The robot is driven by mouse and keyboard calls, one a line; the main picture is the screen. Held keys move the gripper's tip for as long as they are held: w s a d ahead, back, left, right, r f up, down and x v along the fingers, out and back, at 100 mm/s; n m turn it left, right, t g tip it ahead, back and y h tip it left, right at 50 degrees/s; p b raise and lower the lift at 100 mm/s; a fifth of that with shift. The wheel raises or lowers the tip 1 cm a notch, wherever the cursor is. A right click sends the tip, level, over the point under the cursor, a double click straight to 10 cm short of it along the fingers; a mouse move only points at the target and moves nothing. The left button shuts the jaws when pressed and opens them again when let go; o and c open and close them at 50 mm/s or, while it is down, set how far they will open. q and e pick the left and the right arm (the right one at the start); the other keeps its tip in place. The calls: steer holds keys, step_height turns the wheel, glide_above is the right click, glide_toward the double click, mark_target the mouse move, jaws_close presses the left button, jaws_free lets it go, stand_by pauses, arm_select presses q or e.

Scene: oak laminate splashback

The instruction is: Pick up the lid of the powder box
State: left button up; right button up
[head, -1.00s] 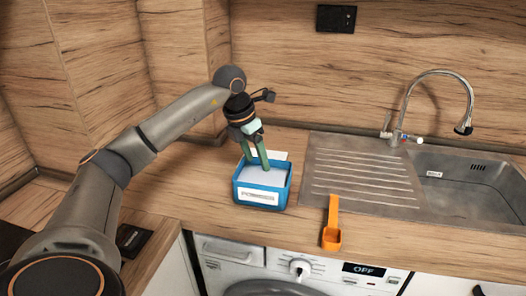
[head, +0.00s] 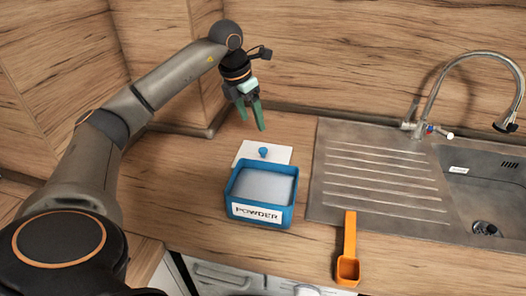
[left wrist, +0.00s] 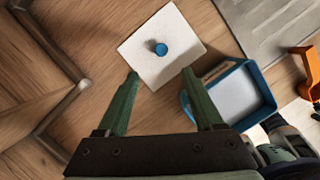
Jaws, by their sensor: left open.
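The lid (head: 276,151) is a flat white square with a blue knob (head: 263,152). It lies on the wooden worktop just behind the powder box (head: 262,214), a blue open box with white powder inside and a POWDER label on its front. My left gripper (head: 252,117) is open and empty, above and behind the lid in the head view. In the left wrist view the lid (left wrist: 183,35) and its knob (left wrist: 161,49) lie beyond the two green fingers (left wrist: 160,76), and the box (left wrist: 262,82) is at the right. My right gripper is in neither view.
An orange scoop (head: 348,262) lies at the worktop's front edge, right of the box. The steel sink with its ribbed drainer (head: 380,178) and tap (head: 411,125) fills the right. A wooden splashback (head: 330,50) closes the back. Bare worktop (head: 180,190) lies left of the box.

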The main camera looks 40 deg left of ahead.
arm_select(q)
glide_above(263, 149)
steer(key=s, duration=0.3)
steer(key=x, duration=0.3)
steer(key=s+x, duration=0.1)
steer(key=x, duration=0.1)
steer(key=shift+a+f, duration=0.15)
steer(key=shift+f, duration=0.25)
steer(key=shift+p+x, duration=0.45)
steer(key=shift+x, duration=2.7)
steer(key=shift+w, duration=0.2)
steer(key=shift+r, duration=0.1)
jaws_close()
